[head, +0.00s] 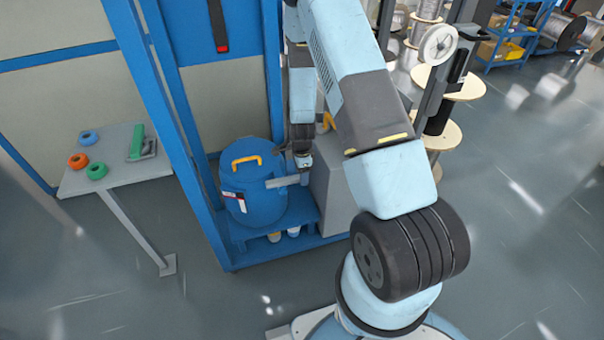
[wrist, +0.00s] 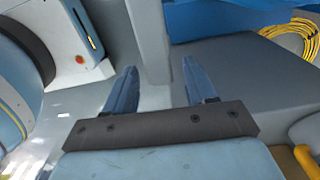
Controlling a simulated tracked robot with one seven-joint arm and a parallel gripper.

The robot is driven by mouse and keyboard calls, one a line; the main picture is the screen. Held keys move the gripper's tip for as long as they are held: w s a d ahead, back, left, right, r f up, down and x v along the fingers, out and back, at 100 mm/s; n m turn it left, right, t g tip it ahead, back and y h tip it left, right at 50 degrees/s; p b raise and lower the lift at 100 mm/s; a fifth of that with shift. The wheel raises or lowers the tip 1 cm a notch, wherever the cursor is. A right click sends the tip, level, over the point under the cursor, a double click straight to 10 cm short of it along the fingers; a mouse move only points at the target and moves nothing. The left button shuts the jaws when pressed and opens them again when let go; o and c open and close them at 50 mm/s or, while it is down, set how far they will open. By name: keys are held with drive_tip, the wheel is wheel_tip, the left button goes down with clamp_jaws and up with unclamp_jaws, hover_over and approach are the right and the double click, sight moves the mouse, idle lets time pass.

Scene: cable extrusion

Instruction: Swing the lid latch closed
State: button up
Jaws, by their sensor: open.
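A blue drum (head: 254,205) with a blue lid and a yellow handle (head: 246,160) stands on the lower shelf of a blue frame. A short grey bar (head: 283,181) sticks out from the drum's right side; I cannot tell if it is the lid latch. My gripper (head: 303,163) is just right of the lid, above the bar's right end, with its fingers too small to make out there. In the wrist view my gripper (wrist: 160,88) has its two blue fingers wide apart. A grey upright piece shows beyond them, and nothing is visibly held.
A grey box (head: 332,190) stands right of the drum, close to my gripper. Blue frame posts (head: 165,100) rise to the left. A side table (head: 115,160) holds coloured rings. A yellow coil (wrist: 297,40) shows in the wrist view. Reels stand behind my arm.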

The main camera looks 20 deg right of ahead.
clamp_jaws()
idle(0.5)
